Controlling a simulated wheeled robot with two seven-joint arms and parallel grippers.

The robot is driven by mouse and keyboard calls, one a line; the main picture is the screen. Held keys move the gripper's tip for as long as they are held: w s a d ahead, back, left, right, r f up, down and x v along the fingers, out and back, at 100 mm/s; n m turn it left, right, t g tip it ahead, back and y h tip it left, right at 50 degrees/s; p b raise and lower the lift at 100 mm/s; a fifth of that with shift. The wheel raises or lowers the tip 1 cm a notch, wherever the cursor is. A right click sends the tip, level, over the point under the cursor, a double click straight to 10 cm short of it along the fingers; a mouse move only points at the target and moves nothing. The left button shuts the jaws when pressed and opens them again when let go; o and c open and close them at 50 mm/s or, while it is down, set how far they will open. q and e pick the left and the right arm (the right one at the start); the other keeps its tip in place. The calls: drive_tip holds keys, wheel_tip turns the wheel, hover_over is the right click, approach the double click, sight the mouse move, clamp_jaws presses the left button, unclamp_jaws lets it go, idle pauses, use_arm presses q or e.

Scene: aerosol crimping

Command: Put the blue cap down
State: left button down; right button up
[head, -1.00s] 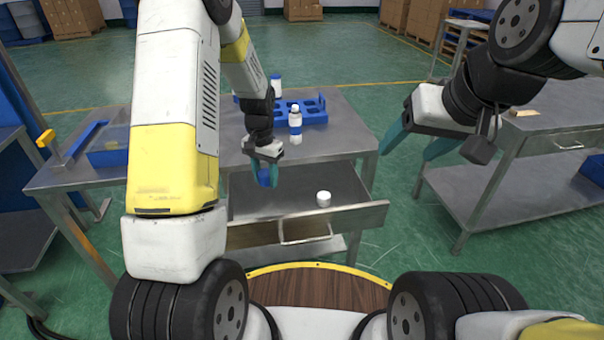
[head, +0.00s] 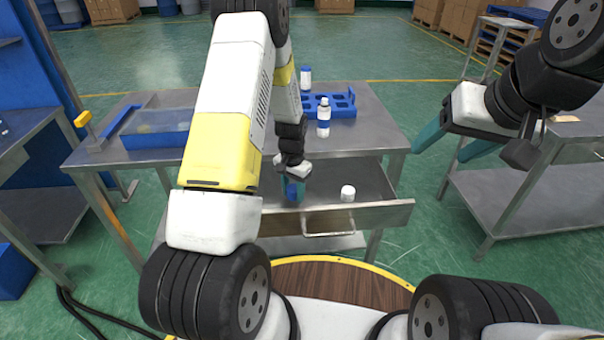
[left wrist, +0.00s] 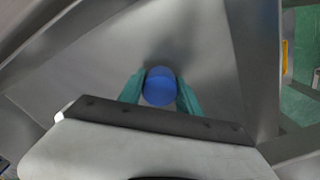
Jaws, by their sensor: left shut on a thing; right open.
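The blue cap (head: 292,192) is between the teal fingers of my left gripper (head: 293,190), which is shut on it. They are at the open metal drawer (head: 372,190) in the table's front. In the left wrist view the blue cap (left wrist: 160,86) sits between both fingertips, over the grey metal drawer floor (left wrist: 110,65). I cannot tell whether the cap touches the floor. A white cap (head: 347,193) stands in the drawer to the right of the gripper. My right gripper (head: 455,145) is open and empty, in the air right of the table.
On the table (head: 375,130) stand a blue rack (head: 343,103), a white bottle (head: 323,118) in front of it, another blue-capped bottle (head: 306,78) and a blue tray (head: 160,128) at left. A second metal table (head: 480,190) stands at right.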

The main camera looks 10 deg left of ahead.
use_arm(q)
drive_tip(key=shift+f, duration=0.1)
drive_tip(key=shift+f, duration=0.5)
drive_tip(key=c, duration=0.8)
unclamp_jaws()
drive_tip(key=shift+c, duration=0.2)
